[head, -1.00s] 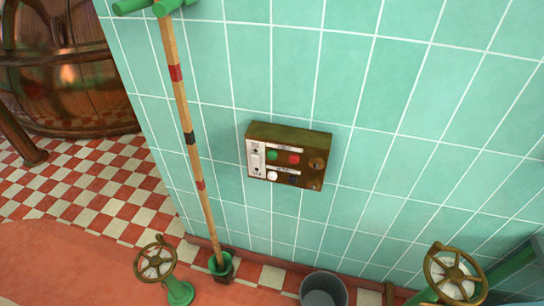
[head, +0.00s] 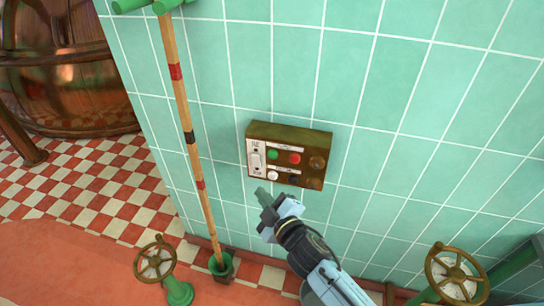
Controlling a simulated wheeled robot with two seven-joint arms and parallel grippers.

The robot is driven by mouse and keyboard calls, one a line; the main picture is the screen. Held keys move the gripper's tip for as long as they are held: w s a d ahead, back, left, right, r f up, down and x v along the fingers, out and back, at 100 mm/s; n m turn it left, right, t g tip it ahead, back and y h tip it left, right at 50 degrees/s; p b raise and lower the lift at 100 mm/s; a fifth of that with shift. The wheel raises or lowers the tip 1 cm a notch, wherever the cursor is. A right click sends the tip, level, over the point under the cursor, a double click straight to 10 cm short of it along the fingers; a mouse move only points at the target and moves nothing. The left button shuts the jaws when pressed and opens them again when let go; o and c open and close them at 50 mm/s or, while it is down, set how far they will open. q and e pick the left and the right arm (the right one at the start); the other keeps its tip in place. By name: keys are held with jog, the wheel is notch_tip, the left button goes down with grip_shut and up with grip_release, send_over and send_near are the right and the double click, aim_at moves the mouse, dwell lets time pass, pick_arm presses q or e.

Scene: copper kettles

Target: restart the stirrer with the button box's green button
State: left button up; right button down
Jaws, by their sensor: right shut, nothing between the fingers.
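The button box (head: 320,140) is a brown, worn box fixed to the tiled wall. Its green button (head: 273,154) is at the upper left of the button rows, beside a red button (head: 295,159). A white button (head: 273,175) sits below the green one, and a dark button (head: 294,180) is below the red one. A pale switch panel (head: 255,158) is on the box's left side. My right gripper (head: 263,195) is shut and empty, its tips just below the box's lower left edge in the picture and below the green button. My left gripper is not in view.
A wooden pole (head: 187,130) with coloured bands stands left of the box in a green foot (head: 221,265). A handwheel (head: 155,259) on a green post is at lower left, another (head: 455,273) at lower right. The wall around the box is clear.

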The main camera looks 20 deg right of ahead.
aim_at(273, 155)
jog(key=shift+w+a+r, duration=0.1)
jog(key=shift+r, duration=0.65)
jog(key=shift+w, duration=0.1)
jog(key=w+d, duration=0.5)
jog(key=w, duration=0.2)
jog(key=shift+b, duration=0.3)
jog(key=shift+w, duration=0.1)
dwell(1.5)
jog(key=shift+w+d, duration=0.25)
jog(key=shift+w, duration=0.05)
jog(key=shift+w+d, duration=0.25)
jog(key=shift+w, duration=0.15)
dwell(0.7)
dwell(0.3)
jog(key=shift+s+a, duration=0.5)
jog(key=shift+s, duration=0.25)
